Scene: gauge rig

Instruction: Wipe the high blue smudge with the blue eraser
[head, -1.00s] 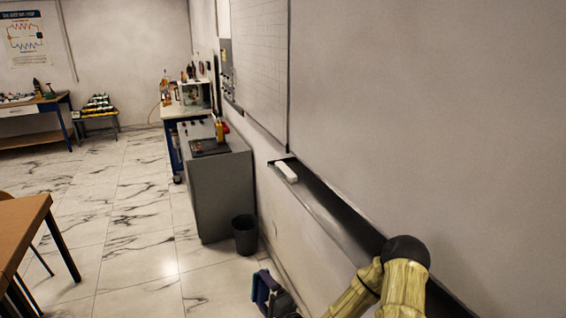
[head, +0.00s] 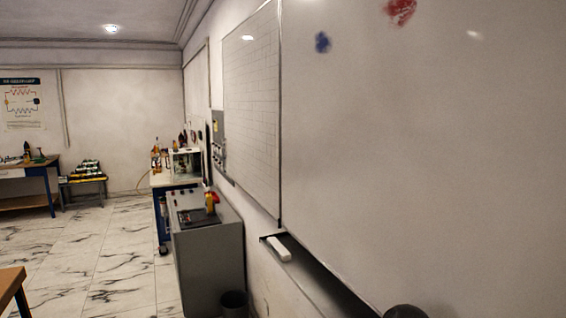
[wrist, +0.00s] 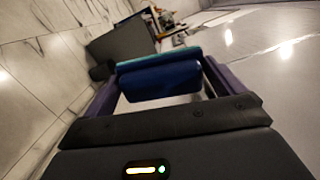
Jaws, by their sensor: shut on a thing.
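A blue smudge (head: 322,42) is high on the left part of the whiteboard (head: 420,150) in the head view. In the wrist view my gripper (wrist: 158,88) is shut on the blue eraser (wrist: 158,80), a block with a dark blue face and a teal upper part, held between the purple fingers. The whiteboard surface lies to the right in the wrist view, and the eraser looks apart from it.
A red smudge (head: 400,10) is at the top of the board. A white eraser-like block (head: 279,248) lies on the dark tray (head: 318,285) below the board. A grey cabinet (head: 212,262) and a dark bin (head: 234,303) stand to the left. Marble floor beyond is clear.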

